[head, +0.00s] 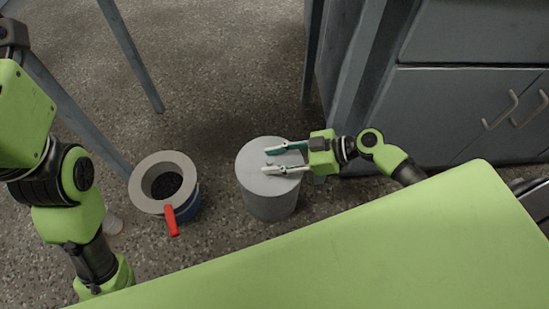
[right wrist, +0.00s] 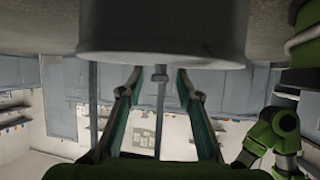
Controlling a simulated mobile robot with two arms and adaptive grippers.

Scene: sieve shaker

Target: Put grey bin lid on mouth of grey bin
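The grey bin (head: 270,206) stands upright on the floor in the middle of the head view. The grey bin lid (head: 258,183) lies flat over its mouth; it looks level, with no gap that I can make out. My right gripper (head: 267,160) is just above the lid, coming in from the right. Its two fingers are apart, one on each side of the lid's small knob, with room between them. In the right wrist view the picture is upside down, and the knob (right wrist: 160,75) shows between the open fingers. My left gripper is out of view; only the arm shows.
A blue bucket (head: 187,206) with a grey ring-shaped top (head: 148,202) and a red handle (head: 171,220) stands left of the bin. Grey cabinets (head: 465,105) stand at the right. Table legs (head: 135,62) are at the upper left. Speckled floor lies open behind the bin.

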